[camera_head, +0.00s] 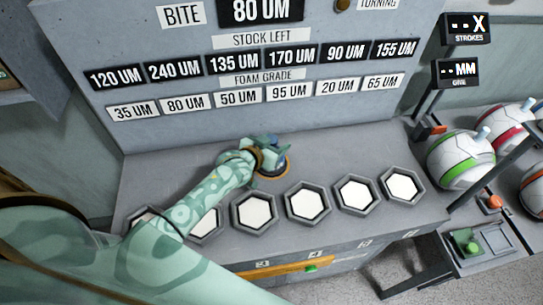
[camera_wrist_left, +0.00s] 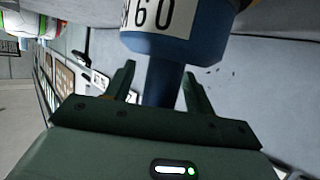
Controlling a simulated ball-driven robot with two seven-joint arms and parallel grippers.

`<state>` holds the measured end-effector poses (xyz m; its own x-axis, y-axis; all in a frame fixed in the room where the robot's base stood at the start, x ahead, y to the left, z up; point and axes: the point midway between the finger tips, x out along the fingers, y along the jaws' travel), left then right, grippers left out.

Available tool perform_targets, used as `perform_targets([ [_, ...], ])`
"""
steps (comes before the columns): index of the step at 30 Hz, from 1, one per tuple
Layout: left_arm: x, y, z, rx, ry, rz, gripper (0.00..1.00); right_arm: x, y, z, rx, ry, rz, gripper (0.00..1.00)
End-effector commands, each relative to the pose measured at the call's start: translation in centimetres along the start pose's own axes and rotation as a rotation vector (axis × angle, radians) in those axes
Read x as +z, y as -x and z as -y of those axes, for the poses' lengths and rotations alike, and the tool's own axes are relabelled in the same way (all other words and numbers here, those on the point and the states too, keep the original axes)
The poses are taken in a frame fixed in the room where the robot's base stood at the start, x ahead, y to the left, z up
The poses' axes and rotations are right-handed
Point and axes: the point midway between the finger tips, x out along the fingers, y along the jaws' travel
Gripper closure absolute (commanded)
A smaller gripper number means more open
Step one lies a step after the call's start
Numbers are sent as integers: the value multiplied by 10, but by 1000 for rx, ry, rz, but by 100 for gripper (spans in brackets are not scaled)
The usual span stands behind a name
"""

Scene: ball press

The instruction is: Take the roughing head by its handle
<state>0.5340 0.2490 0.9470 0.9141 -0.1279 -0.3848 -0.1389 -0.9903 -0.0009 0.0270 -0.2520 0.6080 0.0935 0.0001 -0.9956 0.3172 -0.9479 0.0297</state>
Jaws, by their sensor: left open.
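The roughing head (camera_head: 281,162) is a blue tool with an orange ring, standing on the grey bench behind the hexagonal cups. In the left wrist view its wide blue body (camera_wrist_left: 170,42) carries a white label ending in "60", and a narrower dark blue handle (camera_wrist_left: 162,84) runs toward my palm. My left gripper (camera_head: 262,150) is at the head and partly hides it. In the left wrist view the open fingers of my left gripper (camera_wrist_left: 157,76) stand on either side of the handle, with a gap visible. My right gripper is out of view.
A row of hexagonal cups with white faces (camera_head: 308,203) lies in front of the head; my left arm covers part of it. A panel (camera_head: 250,110) with micron labels rises behind. Striped balls (camera_head: 461,160) sit on a rack at the right, near a green button (camera_head: 472,247).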

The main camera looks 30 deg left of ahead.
Motion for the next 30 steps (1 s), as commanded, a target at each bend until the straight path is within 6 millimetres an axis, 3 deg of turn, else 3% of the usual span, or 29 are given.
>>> perform_targets([
  [3, -1, 0, 0, 0, 0, -1, 46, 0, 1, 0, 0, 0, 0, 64],
  [4, -1, 1, 0, 0, 0, -1, 51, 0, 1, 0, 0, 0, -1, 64],
  [9, -1, 1, 0, 0, 0, -1, 98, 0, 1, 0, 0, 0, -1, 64],
  [22, -7, 2, 0, 0, 1, -8, 100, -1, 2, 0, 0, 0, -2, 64],
  [30, -34, 13, 0, 0, 2, -11, 100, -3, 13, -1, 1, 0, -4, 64],
])
